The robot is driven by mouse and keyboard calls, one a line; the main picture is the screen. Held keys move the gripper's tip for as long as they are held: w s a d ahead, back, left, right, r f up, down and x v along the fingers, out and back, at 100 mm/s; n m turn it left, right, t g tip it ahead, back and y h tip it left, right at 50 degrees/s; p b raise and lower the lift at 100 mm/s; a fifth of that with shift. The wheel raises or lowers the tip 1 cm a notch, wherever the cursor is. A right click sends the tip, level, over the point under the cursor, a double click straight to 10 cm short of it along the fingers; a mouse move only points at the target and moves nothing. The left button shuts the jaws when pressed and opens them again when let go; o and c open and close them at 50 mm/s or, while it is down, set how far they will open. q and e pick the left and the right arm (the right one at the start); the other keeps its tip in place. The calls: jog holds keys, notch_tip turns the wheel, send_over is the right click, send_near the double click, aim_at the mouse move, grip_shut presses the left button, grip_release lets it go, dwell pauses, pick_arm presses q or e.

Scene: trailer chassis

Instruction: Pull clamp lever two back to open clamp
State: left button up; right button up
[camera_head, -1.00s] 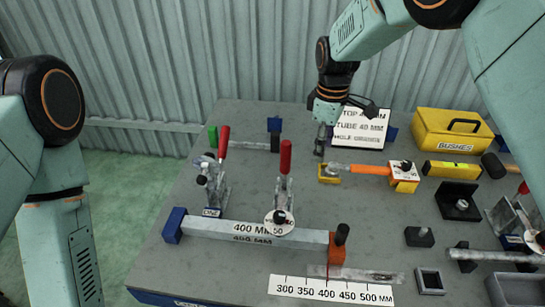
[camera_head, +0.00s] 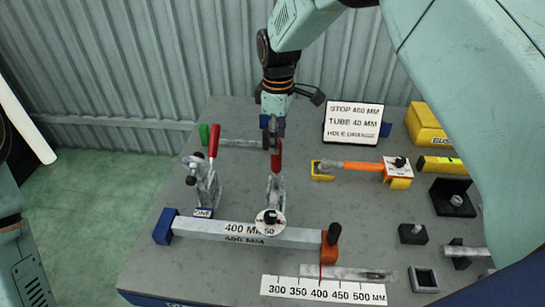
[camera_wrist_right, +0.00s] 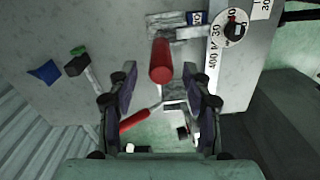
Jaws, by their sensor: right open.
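The second clamp's red lever (camera_head: 276,156) stands upright behind the tube, with its grey clamp body (camera_head: 275,188) below. My right gripper (camera_head: 272,140) is open, just above and behind the lever's tip. In the right wrist view the red lever (camera_wrist_right: 161,62) shows ahead of and between the open fingers (camera_wrist_right: 161,92); I cannot tell if they touch it. Clamp ONE (camera_head: 205,185), with its own red lever (camera_head: 215,143), stands to the left. My left gripper is out of view.
A square tube (camera_head: 245,235) marked 400 MM lies across the front, between a blue block (camera_head: 166,226) and an orange stop (camera_head: 329,250). A sign (camera_head: 353,123) stands at the back. An orange-handled tool (camera_head: 360,166) and a yellow box (camera_head: 428,126) are to the right.

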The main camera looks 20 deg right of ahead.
aim_at(276, 158)
notch_tip(276, 158, down, 8)
jog(key=shift+w+r+p, duration=0.1)
jog(key=shift+r+p, duration=0.15)
jog(key=shift+p, duration=0.05)
jog(key=shift+s+a+r, duration=0.1)
jog(key=shift+s+r, duration=0.05)
jog(key=shift+s, duration=0.2)
jog(key=shift+w+f, duration=0.25)
jog(key=shift+w, duration=0.15)
jog(key=c, duration=0.5)
jog(key=shift+s+r, duration=0.15)
jog(key=shift+s, duration=0.05)
jog(key=c, duration=0.3)
grip_shut()
